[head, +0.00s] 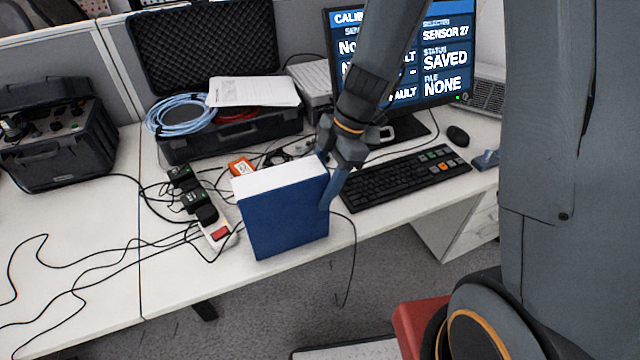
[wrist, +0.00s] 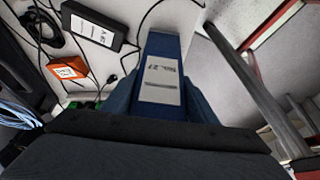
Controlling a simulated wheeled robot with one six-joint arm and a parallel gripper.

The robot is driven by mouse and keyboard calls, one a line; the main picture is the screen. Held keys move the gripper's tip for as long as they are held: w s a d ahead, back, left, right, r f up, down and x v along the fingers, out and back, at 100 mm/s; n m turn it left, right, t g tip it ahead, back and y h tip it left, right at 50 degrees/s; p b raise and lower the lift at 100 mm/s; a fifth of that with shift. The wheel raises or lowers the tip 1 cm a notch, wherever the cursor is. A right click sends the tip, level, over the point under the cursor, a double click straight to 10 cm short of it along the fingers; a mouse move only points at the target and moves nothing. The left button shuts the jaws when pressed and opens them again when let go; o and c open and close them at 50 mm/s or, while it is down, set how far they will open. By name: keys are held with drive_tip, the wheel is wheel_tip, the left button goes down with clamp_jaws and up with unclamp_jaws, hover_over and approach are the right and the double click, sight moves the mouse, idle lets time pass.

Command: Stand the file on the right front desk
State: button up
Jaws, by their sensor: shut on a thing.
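The file (head: 287,215) is a blue box binder with a white top side, upright near the front edge of the desk (head: 375,220). I cannot tell whether its base touches the desk. My gripper (head: 328,182) is shut on the file at its right side in the head view. In the wrist view the file's blue spine (wrist: 164,45) with a white label lies between my gripper's fingers (wrist: 162,100). My gripper hides part of the file there.
A keyboard (head: 400,178), mouse (head: 458,136) and monitor (head: 440,60) stand to the right and behind. An open black case (head: 230,135) with cables is behind. Black adapters (head: 195,200) and loose cables lie left of the file. The desk's far left is partly clear.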

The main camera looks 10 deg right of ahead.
drive_tip(key=shift+f, duration=0.1)
drive_tip(key=o, duration=1.7)
drive_tip(key=shift+o, duration=0.2)
drive_tip(key=b+v, duration=0.2)
drive_tip(key=v, duration=1)
drive_tip(key=s+d+f+m+t+h, duration=0.1)
drive_tip(key=s+d+f+m+h, duration=0.3)
drive_tip(key=m, duration=1.7)
drive_tip(key=s+d+f, duration=0.2)
drive_tip(key=s+d, duration=0.2)
drive_tip(key=shift+s+d+f+t, duration=0.15)
drive_tip(key=shift+s+f+t, duration=0.1)
drive_tip(key=shift+s+t, duration=0.15)
